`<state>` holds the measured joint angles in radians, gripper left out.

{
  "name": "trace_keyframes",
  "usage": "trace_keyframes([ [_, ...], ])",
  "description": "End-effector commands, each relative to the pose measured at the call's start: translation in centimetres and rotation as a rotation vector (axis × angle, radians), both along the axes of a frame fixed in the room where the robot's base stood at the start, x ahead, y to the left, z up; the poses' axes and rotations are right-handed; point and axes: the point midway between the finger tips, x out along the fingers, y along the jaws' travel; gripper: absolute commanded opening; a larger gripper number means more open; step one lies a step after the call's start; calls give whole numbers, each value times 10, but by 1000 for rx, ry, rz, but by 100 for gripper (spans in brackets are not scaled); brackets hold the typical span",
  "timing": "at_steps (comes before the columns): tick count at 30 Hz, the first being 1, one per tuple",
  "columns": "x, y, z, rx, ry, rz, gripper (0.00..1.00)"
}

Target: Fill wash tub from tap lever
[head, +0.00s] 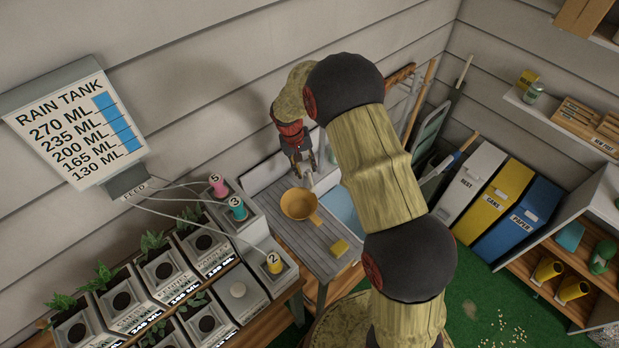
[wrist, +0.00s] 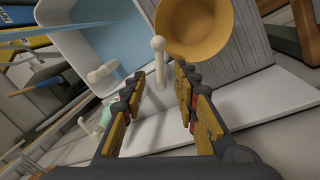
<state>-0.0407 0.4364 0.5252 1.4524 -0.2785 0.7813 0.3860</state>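A white-rimmed basin with a blue inside (head: 343,207), apparently the wash tub, is set in the grey counter, partly hidden by my arm. It also shows in the wrist view (wrist: 85,52). I cannot tell whether the blue is water. My gripper (head: 305,178) is above the counter's back edge. In the wrist view my gripper (wrist: 160,72) is open and empty, its fingers either side of a pale round-topped lever (wrist: 157,46); contact is not visible. A second pale knobbed lever (wrist: 100,74) is to its left.
A yellow-orange pan (head: 299,205) with a handle stands left of the basin, close to my gripper. A yellow sponge (head: 340,247) lies at the counter's front. Potted plants and coloured feed knobs are on the left. Recycling bins (head: 500,200) stand on the right.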

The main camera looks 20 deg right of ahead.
Motion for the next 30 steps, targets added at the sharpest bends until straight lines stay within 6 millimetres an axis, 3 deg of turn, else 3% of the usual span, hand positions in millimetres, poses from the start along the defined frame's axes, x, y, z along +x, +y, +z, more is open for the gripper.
trace_keyframes([
  [9, -3, -10, -47, 2, 5, 0, 30],
  [15, -3, -13, -65, 1, 3, 0, 30],
  [25, -3, -14, -69, 1, 2, 1, 30],
  [30, -3, -14, -69, 1, 2, 1, 21],
])
